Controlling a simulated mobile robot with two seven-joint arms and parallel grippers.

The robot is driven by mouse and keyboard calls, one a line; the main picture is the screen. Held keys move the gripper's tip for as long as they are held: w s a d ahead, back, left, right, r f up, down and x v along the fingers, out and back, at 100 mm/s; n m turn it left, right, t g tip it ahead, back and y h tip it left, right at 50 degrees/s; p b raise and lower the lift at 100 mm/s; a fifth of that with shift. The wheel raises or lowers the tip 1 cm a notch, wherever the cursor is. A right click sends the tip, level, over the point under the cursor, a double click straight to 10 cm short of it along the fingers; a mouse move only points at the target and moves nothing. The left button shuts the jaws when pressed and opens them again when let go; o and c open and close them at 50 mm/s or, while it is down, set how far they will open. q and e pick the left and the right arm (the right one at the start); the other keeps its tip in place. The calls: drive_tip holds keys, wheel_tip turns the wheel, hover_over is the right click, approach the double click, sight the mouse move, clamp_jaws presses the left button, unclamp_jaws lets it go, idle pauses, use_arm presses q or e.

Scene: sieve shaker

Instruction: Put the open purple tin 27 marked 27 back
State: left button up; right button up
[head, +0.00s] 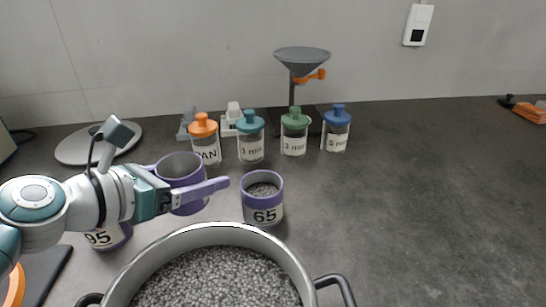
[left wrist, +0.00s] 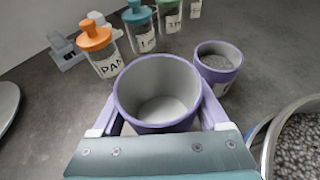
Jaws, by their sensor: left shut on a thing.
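An open purple tin (head: 181,168) with a pale inside is between the fingers of my left gripper (head: 190,182), which is shut on it. In the left wrist view the tin (left wrist: 158,92) is upright, looks empty, and has a finger on each side. No number shows on its visible wall, so I cannot read a 27. I cannot tell whether its base touches the counter. My right gripper is not in view.
An open purple tin marked 65 (head: 263,200) holds grey grains to the right. A tin marked 95 (head: 108,237) is partly behind my arm. A large pot of grains (head: 296,262) stands in front. Lidded jars (head: 250,140) line the back.

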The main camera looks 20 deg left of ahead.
sight(204, 213)
use_arm(q)
wheel_tip(204, 213, down, 5)
drive_tip(key=b, duration=0.3)
drive_tip(key=shift+r, duration=0.25)
drive_tip(key=o, duration=1.3)
drive_tip(key=shift+f, duration=0.15)
drive_tip(key=shift+o, duration=0.2)
drive_tip(key=shift+s+r, duration=0.15)
drive_tip(key=shift+r, duration=0.05)
drive_tip(key=p+v, duration=0.2)
drive_tip(key=v, duration=0.9)
drive_tip(key=shift+s+r+p, duration=0.1)
drive_tip(key=shift+s+p, duration=0.2)
drive_tip(key=shift+p, duration=0.1)
